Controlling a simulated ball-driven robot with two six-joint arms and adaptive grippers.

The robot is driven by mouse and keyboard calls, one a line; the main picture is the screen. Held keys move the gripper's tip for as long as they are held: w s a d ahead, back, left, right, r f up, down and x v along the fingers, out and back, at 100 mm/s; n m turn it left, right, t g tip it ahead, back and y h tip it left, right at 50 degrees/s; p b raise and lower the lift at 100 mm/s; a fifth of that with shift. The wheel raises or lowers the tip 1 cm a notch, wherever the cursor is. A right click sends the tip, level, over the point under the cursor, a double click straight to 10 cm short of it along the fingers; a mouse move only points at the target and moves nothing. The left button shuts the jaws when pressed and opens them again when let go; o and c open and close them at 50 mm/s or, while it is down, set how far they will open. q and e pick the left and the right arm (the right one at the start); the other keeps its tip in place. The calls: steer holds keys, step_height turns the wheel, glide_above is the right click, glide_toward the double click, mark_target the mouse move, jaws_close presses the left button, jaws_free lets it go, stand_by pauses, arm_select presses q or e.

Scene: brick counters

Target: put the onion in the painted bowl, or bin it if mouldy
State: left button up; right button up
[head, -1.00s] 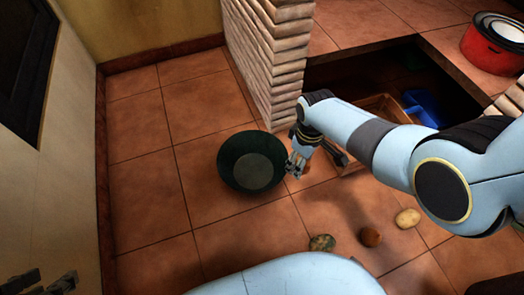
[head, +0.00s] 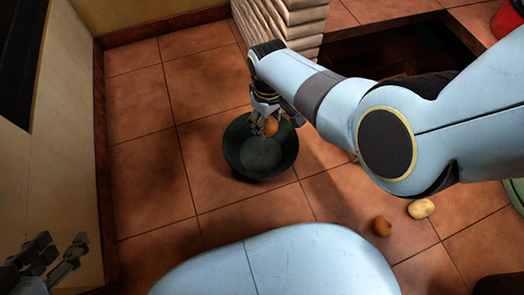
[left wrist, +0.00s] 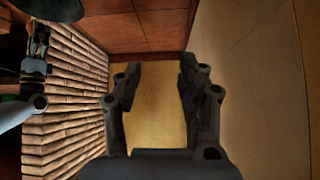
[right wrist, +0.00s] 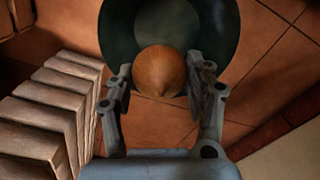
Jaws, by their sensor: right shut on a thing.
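The onion (head: 270,127) is round and orange-brown. In the right wrist view the onion (right wrist: 159,71) shows smooth skin with no mould on the visible side; its far side is hidden. My right gripper (head: 264,122) is shut on it and holds it over a dark green round container (head: 283,160) on the floor. The container also fills the top of the right wrist view (right wrist: 118,30); its inside looks empty where visible. My left gripper (head: 62,262) is at the lower left, and its fingers stand apart and empty in the left wrist view (left wrist: 160,75). No painted bowl is clearly seen.
A brick pillar (head: 300,18) stands behind the container. A red pot (head: 511,20) is cut off at the right edge. Tiles left of the container are clear.

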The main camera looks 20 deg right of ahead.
steer(key=shift+f+b, duration=0.5)
steer(key=shift+f, duration=0.4)
steer(key=shift+f+b, duration=0.3)
steer(key=shift+f, duration=0.05)
arm_select(q)
steer(key=s+t, duration=0.1)
steer(key=f+t, duration=0.1)
steer(key=shift+s+d+f+t, duration=0.2)
steer(key=shift+s+d+t, duration=0.05)
steer(key=shift+s+t, duration=0.15)
arm_select(e)
steer(key=shift+f, duration=0.1)
steer(key=o, duration=1.3)
steer(key=shift+c, duration=0.2)
